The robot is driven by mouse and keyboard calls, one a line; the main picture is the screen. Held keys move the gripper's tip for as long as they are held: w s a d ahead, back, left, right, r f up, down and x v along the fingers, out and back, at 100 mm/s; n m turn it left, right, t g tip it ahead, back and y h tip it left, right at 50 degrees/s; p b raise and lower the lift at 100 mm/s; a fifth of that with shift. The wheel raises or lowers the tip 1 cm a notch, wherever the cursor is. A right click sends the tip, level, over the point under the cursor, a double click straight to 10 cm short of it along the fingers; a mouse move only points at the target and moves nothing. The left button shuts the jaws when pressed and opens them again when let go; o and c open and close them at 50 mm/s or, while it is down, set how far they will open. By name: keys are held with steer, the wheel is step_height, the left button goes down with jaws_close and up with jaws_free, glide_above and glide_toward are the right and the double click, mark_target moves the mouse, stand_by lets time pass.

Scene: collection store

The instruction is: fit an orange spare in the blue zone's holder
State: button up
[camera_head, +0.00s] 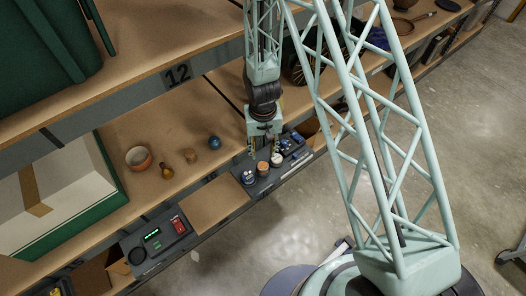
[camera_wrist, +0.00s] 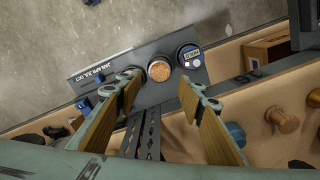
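My gripper (camera_head: 265,152) points down over the dark tray (camera_head: 262,186) on the shelf edge. Its two fingers stand apart with nothing between them, as the wrist view (camera_wrist: 160,82) also shows. A round canister with an orange granular top (camera_head: 262,168) stands in the tray close below the fingertips; in the wrist view the orange canister (camera_wrist: 158,70) shows just beyond them. Beside it is a dark canister with a blue and white top (camera_head: 248,177), also in the wrist view (camera_wrist: 190,56). A white-topped canister (camera_head: 276,159) is on its other side. I cannot tell which place is the blue zone's holder.
Small blue items (camera_head: 297,137) lie at the tray's right end. A bowl (camera_head: 138,157), a blue ball (camera_head: 214,142) and small wooden pieces (camera_head: 190,156) stand on the shelf behind. A device with a green display (camera_head: 152,234) is to the left. The upper shelf (camera_head: 150,60) overhangs.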

steer(key=shift+r, duration=0.1)
stand_by(0.7)
steer(key=s+d+r+t, duration=0.1)
steer(key=s+d+r, duration=0.15)
steer(key=r, duration=1.05)
steer(key=s+d+r, duration=0.1)
steer(key=d+r, duration=0.3)
steer(key=r, duration=0.9)
steer(key=s+d+r+t, duration=0.1)
steer(key=d+r, duration=0.2)
steer(key=r, duration=0.9)
steer(key=s+d+r+t, duration=0.1)
steer(key=s+d+r, duration=0.3)
steer(key=s+r, duration=0.6)
steer(key=s+d+r+m+t, duration=0.1)
steer(key=s+d+r, duration=0.3)
steer(key=s+r, duration=0.6)
steer(key=s, duration=0.8)
steer(key=shift+s, duration=0.15)
steer(key=shift+r, duration=0.1)
